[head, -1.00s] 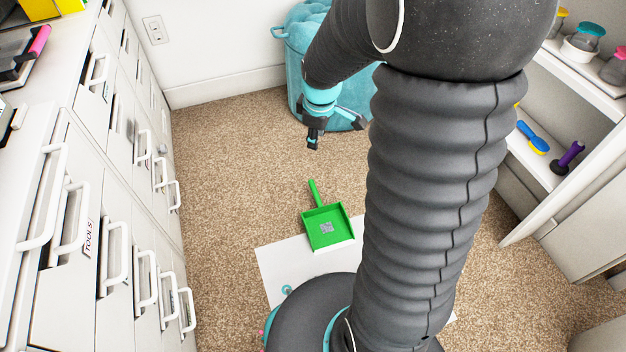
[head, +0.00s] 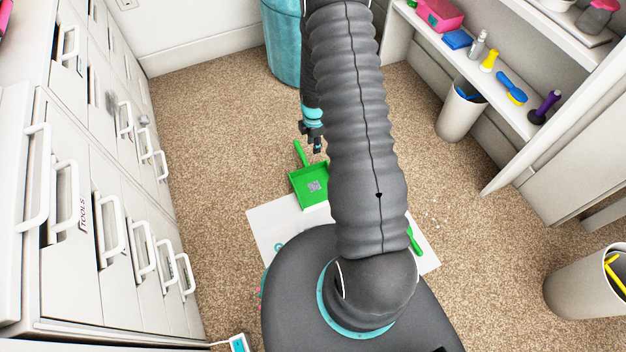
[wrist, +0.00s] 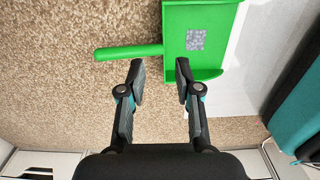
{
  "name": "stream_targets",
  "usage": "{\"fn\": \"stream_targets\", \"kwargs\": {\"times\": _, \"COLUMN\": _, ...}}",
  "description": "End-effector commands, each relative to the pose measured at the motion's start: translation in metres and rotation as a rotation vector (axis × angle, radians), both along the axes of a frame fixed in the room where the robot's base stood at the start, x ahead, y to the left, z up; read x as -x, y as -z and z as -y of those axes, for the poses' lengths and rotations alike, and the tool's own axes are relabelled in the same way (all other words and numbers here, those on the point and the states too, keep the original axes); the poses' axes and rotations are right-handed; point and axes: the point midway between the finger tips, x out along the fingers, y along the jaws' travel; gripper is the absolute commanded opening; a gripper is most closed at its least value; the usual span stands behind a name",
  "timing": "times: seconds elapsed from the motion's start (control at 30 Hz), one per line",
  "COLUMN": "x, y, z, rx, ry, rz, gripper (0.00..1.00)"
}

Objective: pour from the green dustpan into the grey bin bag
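The green dustpan (head: 304,192) lies on the carpet and partly on a white sheet, its handle pointing away from me. A grey speckled square patch (wrist: 196,39) shows on its pan; I cannot tell if it is loose. In the wrist view the dustpan (wrist: 205,62) is at the top, with its handle (wrist: 128,52) just beyond my fingertips. My gripper (wrist: 160,72) is open and empty, apart from the handle. In the head view my gripper (head: 318,142) is near the handle end, partly behind my arm. I cannot make out a grey bin bag for certain.
A pale bin (head: 580,290) with a yellow item stands at the lower right; another pale bin (head: 458,115) stands by the shelf. Drawers (head: 110,190) line the left. A green object (head: 415,242) lies partly hidden on the white sheet (head: 268,228). Carpet left of the dustpan is clear.

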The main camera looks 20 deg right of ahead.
Motion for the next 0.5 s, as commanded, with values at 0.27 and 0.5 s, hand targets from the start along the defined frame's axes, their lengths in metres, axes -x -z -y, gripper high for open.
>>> {"fn": "stream_targets", "kwargs": {"times": 0.27, "x": 0.002, "y": 0.051, "z": 0.0, "rx": -0.001, "ry": 0.001, "rz": -0.004, "gripper": 0.33}}
{"fn": "stream_targets", "kwargs": {"times": 0.5, "x": 0.001, "y": 0.076, "z": 0.0, "rx": 0.0, "ry": 0.002, "rz": -0.001, "gripper": 0.33}}
